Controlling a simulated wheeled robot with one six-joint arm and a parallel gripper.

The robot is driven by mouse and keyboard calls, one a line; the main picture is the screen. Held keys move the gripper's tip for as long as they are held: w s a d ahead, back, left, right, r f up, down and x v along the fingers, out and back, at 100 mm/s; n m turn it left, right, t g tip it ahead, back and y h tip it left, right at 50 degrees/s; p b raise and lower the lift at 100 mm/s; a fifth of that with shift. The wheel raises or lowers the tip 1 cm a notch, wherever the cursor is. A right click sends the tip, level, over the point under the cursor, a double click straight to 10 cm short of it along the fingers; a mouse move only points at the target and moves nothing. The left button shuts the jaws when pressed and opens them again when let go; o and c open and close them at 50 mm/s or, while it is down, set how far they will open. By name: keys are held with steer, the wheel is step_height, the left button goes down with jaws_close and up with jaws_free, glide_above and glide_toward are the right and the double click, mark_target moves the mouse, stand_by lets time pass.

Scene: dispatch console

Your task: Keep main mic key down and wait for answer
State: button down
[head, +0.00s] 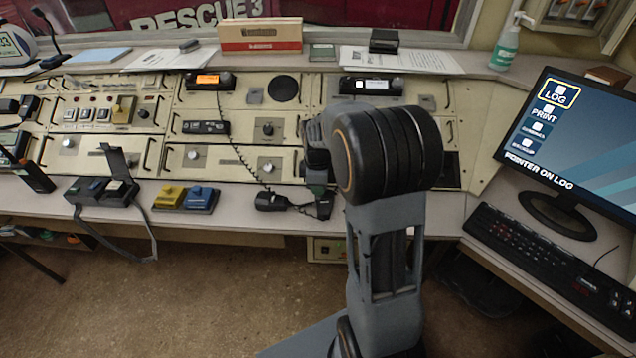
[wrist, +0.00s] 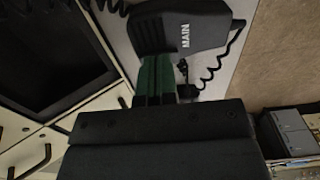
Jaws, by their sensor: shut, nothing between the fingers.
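The main mic (wrist: 180,28) is a dark hand mic with MAIN in white letters. It lies on the pale desk ledge at the top of the wrist view, with a coiled cord at its side. My gripper (wrist: 157,62) has dark green fingers, shut with nothing between them. Their tips meet the near edge of the mic in the wrist view. In the head view my gripper (head: 317,188) is low over the black mic on the desk's front edge, partly behind my arm. The mic's key is hidden, so whether it is pressed down cannot be told.
A coiled cord (head: 236,150) hangs across the console panel to the desk. Left of it are yellow and blue switches (head: 200,197) and a black box with a raised lid (head: 118,190). A monitor (head: 575,145) at right reads "POINTER ON LOG", above a keyboard (head: 550,265).

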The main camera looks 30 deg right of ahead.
stand_by(0.3)
steer(key=shift+s+f+b, duration=0.1)
steer(key=shift+f+b, duration=0.25)
steer(key=shift+f, duration=0.5)
steer(key=shift+s+f, duration=0.1)
steer(key=shift+f, duration=0.15)
stand_by(1.2)
step_height(320, 180, up, 15)
steer(key=p, duration=0.5)
steer(key=shift+w+r, duration=0.2)
steer(key=shift+w, duration=0.05)
stand_by(0.5)
